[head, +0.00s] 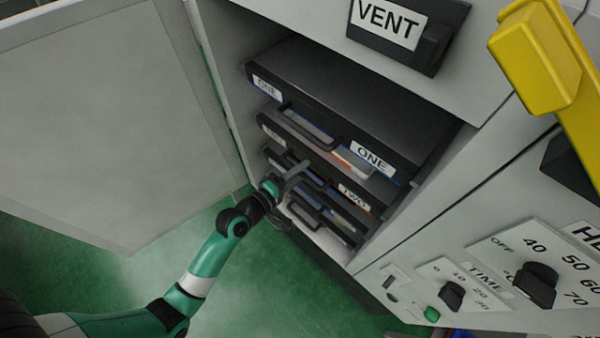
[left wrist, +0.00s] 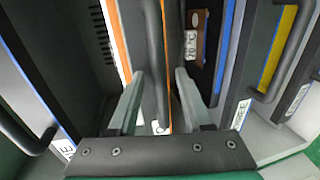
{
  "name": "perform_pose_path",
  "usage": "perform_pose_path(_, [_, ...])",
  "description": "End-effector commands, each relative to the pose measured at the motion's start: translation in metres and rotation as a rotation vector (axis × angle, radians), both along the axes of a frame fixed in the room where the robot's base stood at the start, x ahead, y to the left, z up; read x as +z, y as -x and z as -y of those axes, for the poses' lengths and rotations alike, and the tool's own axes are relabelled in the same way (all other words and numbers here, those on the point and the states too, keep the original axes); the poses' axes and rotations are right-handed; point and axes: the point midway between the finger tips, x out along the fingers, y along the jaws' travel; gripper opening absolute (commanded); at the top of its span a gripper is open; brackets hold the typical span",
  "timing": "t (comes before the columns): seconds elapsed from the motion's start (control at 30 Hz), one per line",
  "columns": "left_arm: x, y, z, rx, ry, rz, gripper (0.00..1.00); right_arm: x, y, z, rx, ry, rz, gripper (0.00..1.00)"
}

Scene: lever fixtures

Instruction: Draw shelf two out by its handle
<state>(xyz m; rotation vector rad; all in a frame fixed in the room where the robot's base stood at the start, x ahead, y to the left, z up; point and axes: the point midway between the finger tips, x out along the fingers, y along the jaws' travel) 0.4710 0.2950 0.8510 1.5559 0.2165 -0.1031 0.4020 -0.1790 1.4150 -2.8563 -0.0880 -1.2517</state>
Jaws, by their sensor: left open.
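Shelf two (head: 353,197) is a dark, orange-edged shelf in the open cabinet, with a white "TWO" label, below the shelf labelled "ONE" (head: 372,157) in the head view. Its dark bar handle (head: 318,184) sticks out at the front and is partly covered by my gripper. My left gripper (head: 295,174) is at this handle with its jaws open. In the left wrist view the handle (left wrist: 155,60) runs upright between the two grey fingers (left wrist: 158,98), with a gap on at least one side. My right gripper is not in view.
The cabinet door (head: 110,120) stands open at the left. Another shelf with a bar handle (head: 320,212) lies below shelf two. A "VENT" switch (head: 400,30), a yellow lever (head: 540,55) and dials (head: 535,285) sit on the cabinet front. Green floor (head: 260,290) is clear.

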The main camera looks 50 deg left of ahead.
Motion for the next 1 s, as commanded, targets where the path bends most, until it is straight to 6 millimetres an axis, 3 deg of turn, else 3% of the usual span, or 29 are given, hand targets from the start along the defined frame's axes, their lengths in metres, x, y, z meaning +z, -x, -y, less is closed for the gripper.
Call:
perform_pose_path(0.23, [-0.0002, -0.0012, -0.0001, 0.0, 0.001, -0.001, 0.5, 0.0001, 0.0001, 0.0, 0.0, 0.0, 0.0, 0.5])
perform_pose_path(0.5, [-0.0002, -0.001, -0.0001, 0.0, 0.001, -0.001, 0.01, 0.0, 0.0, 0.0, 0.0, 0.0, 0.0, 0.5])
perform_pose_path(1.0, [-0.0001, -0.0009, -0.0001, 0.0, 0.001, 0.0, 0.0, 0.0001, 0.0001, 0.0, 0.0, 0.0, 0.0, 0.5])
